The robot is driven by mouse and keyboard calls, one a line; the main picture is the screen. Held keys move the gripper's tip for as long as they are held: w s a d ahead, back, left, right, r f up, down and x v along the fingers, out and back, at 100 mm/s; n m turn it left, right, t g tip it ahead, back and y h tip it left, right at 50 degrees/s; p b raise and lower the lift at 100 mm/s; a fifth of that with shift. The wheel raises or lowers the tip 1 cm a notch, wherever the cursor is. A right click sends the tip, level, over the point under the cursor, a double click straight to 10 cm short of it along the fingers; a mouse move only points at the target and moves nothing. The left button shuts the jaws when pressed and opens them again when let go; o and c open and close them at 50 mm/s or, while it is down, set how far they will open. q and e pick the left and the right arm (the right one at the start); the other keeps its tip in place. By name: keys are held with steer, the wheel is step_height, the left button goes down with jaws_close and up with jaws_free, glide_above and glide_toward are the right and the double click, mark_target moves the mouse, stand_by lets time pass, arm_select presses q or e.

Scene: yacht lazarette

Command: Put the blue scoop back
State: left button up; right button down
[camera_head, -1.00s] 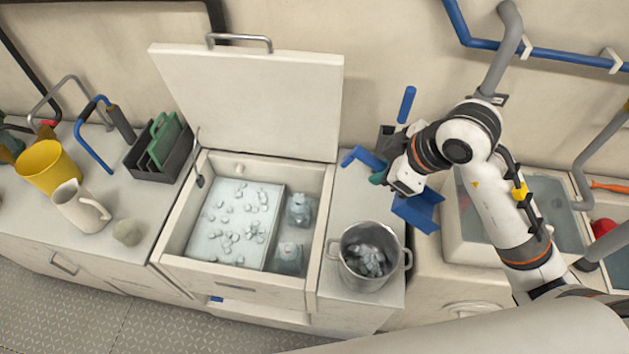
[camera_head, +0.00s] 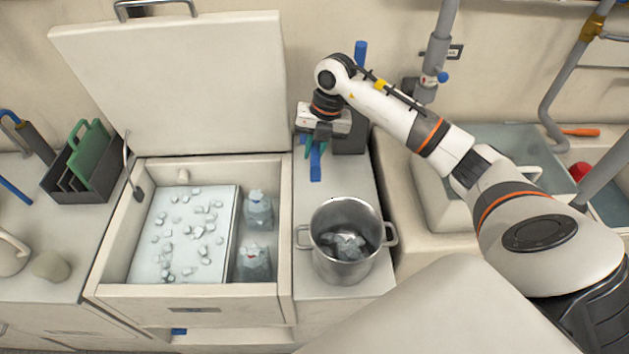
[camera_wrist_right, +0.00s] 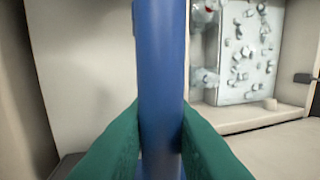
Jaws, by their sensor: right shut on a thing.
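My right gripper (camera_head: 314,148) is shut on the blue scoop, with its green fingertips either side of the handle. In the wrist view the blue scoop's handle (camera_wrist_right: 160,65) runs upright through the picture between the green fingers (camera_wrist_right: 158,135). In the head view part of the scoop (camera_head: 316,166) shows below the gripper, over the counter left of a dark holder (camera_head: 352,138); the gripper hides much of it. I cannot tell whether the scoop touches the counter. Another blue upright handle (camera_head: 360,53) shows behind my arm. My left gripper is not in view.
A steel pot (camera_head: 327,262) with grey lumps stands in front on the counter. To the left is an open ice chest (camera_head: 103,255) with its lid (camera_head: 180,90) raised. A sink (camera_head: 432,205) is at right.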

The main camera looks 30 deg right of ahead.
steer(key=x, duration=0.2)
steer(key=d+x, duration=0.1)
steer(key=x, duration=0.2)
steer(key=shift+s+d+f, duration=0.1)
steer(key=shift+s+f, duration=0.1)
steer(key=shift+f, duration=0.1)
steer(key=shift+d+x, duration=0.2)
steer(key=shift+x, duration=0.95)
steer(key=shift+d+x, duration=0.25)
steer(key=shift+x, duration=0.9)
steer(key=shift+s+f, duration=0.1)
steer(key=shift+s, duration=0.05)
steer(key=shift+f, duration=0.1)
steer(key=c, duration=1.3)
jaws_free()
steer(key=v, duration=1.2)
